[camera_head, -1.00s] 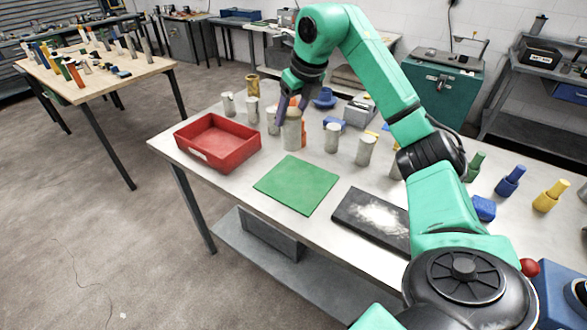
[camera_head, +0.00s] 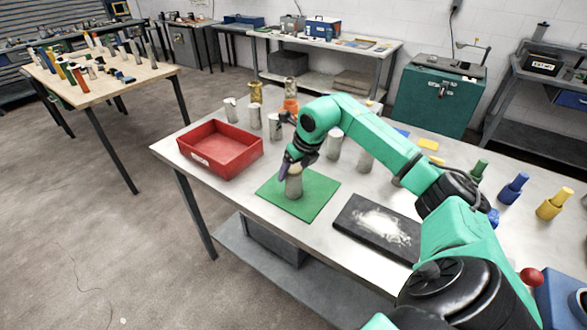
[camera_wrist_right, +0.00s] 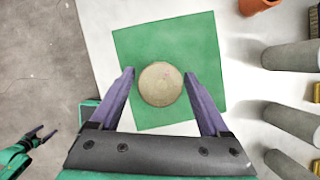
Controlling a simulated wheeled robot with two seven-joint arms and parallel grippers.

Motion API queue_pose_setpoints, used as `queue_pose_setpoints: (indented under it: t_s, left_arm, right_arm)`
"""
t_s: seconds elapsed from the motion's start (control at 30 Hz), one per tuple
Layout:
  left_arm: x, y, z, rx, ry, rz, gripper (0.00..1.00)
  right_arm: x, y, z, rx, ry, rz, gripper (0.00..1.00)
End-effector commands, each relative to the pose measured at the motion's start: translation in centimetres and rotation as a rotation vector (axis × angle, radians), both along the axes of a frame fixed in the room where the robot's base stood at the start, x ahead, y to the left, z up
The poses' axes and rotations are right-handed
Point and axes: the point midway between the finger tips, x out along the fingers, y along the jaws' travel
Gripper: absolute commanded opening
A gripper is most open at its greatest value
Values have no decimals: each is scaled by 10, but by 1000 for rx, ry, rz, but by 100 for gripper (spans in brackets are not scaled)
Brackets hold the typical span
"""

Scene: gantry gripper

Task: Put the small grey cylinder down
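The small grey cylinder (camera_head: 294,186) stands upright on the green mat (camera_head: 318,204) in the head view. Its round top (camera_wrist_right: 160,84) shows in the right wrist view. My right gripper (camera_head: 293,171) is above and around it, one finger on each side. In the right wrist view, thin gaps show between the cylinder and the fingers, so my right gripper (camera_wrist_right: 160,76) looks open. Part of the cylinder's upper side is hidden by the gripper in the head view. My left gripper (camera_wrist_right: 46,131) shows small at the lower left of the right wrist view, fingers apart and empty.
A red tray (camera_head: 220,147) lies left of the mat. A dark plate with a whitish patch (camera_head: 378,226) lies to its right. Several grey cylinders (camera_head: 335,143) stand behind, with an orange piece (camera_head: 291,105). Blue (camera_head: 512,187) and yellow (camera_head: 554,204) pieces stand at the right.

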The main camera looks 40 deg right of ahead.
Motion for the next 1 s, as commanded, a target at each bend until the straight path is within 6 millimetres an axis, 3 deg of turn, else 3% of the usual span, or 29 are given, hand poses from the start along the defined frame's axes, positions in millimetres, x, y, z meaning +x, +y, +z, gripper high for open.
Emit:
queue_pose_setpoints:
  t_s: [0.4, 0.53, 0.8, 1.0]
  left_arm:
    - [0, 0, -1, 0, 0, 0, 100]
    - [0, 0, -9, 0, 0, 0, 100]
    - [0, 0, -15, 0, -1, 0, 100]
    - [0, 0, -15, 0, -1, 0, 100]
  right_arm:
    - [-2, 0, 7, -1, -3, 1, 92]
    - [-12, -1, 31, -4, -5, 2, 92]
    - [-39, 0, 98, -1, -5, 0, 92]
    - [-46, 0, 113, 0, 0, 0, 92]
